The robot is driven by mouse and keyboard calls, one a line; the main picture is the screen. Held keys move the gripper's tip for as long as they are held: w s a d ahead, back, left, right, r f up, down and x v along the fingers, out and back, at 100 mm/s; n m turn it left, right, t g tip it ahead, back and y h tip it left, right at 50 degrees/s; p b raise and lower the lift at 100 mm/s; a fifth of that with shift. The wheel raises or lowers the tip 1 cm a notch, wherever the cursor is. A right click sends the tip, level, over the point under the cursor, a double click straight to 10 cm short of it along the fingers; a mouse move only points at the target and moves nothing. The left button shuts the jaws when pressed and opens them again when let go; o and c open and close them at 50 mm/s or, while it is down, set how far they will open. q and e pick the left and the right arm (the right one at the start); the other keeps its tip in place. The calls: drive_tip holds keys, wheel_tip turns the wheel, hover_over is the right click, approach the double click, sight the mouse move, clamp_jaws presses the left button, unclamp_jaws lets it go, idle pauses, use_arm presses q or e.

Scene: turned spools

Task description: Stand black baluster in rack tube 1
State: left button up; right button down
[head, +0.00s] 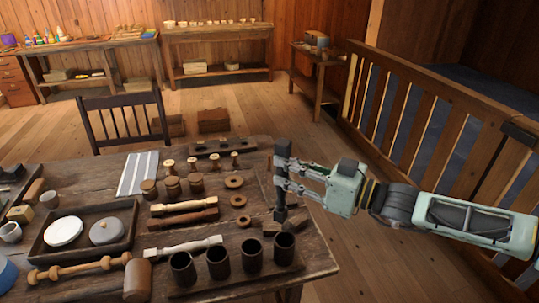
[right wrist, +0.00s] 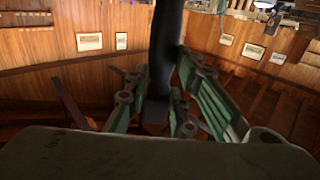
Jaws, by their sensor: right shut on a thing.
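The black baluster (head: 281,205) is held upright near the right edge of the table; it also shows as a dark shaft in the right wrist view (right wrist: 166,45). My right gripper (head: 284,178) is shut on its middle, reaching in from the right; its green fingers flank the shaft in the right wrist view (right wrist: 163,90). The rack (head: 212,285) stands at the table's near side with a row of dark, open-topped tubes (head: 251,257). I see no number marking tube 1. The baluster's lower end is behind the rightmost tube (head: 284,250), apart from it. My left gripper is out of view.
Pale and brown turned spindles (head: 184,247) lie left of the rack's back. Rings (head: 235,182) and small blocks (head: 270,228) lie near the baluster. A tray with a white plate (head: 64,231) and a mallet (head: 137,279) are further left. A wooden railing (head: 440,110) stands at right.

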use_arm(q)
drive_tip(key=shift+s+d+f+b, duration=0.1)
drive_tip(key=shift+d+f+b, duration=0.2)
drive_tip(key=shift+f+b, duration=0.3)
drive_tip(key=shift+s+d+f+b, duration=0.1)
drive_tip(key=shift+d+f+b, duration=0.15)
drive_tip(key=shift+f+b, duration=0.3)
use_arm(e)
drive_tip(key=f, duration=0.1)
drive_tip(key=d+f, duration=0.1)
drive_tip(key=f, duration=0.3)
drive_tip(key=shift+s+d, duration=0.35)
drive_tip(key=shift+d, duration=0.05)
use_arm(q)
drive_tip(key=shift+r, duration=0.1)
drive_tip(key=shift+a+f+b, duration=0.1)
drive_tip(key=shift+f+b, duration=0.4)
drive_tip(key=shift+b, duration=0.1)
use_arm(e)
drive_tip(key=shift+d+f, duration=0.1)
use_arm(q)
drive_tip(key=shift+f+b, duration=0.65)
use_arm(e)
drive_tip(key=shift+f, duration=0.3)
